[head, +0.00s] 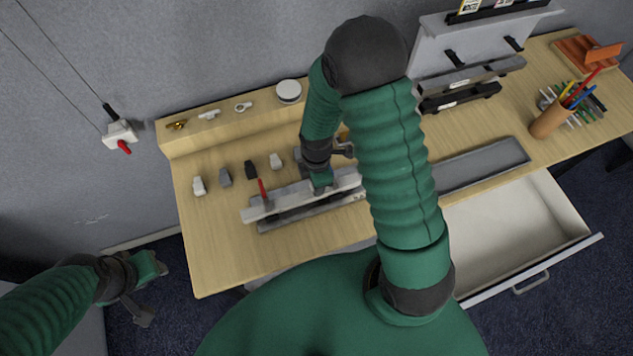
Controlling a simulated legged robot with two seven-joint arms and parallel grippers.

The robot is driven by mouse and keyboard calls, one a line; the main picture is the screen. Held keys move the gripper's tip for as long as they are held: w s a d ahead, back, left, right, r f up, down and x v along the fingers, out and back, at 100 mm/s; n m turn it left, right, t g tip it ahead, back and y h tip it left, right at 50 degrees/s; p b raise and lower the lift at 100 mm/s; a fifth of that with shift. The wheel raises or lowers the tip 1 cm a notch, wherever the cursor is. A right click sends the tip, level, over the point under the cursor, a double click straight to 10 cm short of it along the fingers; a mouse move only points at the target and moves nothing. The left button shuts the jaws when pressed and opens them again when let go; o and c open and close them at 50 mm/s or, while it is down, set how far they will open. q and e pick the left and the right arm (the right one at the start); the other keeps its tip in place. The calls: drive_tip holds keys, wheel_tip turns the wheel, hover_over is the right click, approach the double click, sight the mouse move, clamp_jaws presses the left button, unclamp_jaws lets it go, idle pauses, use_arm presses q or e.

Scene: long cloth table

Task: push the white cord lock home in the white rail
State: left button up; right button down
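The white rail (285,198) lies on the table along a grey strip, partly covered by my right arm. My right gripper (322,184) is over the rail and points down at it; its fingertips and anything between them are too small and hidden to make out. Two small white pieces, either of which may be a cord lock, stand behind the rail: one at the left (199,186) and one nearer the gripper (276,161). I cannot tell whether a white lock sits in the rail under the gripper. My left gripper (148,290) is open and empty, off the table's left front corner.
A grey piece (225,176) and a black piece (250,169) stand between the white ones. A red-handled item (263,193) is at the rail's left end. A raised ledge (220,127) runs behind. An open drawer (510,232) juts out at right, below a grey tray (484,165).

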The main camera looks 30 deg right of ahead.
idle(0.4)
drive_tip(key=shift+f+b, duration=0.5)
drive_tip(key=shift+f, duration=0.35)
drive_tip(key=c, duration=1.1)
unclamp_jaws()
drive_tip(key=shift+r, duration=0.1)
drive_tip(key=shift+o, duration=0.2)
wheel_tip(320, 180, up, 17)
drive_tip(key=shift+b, duration=0.45)
drive_tip(key=shift+w, duration=0.1)
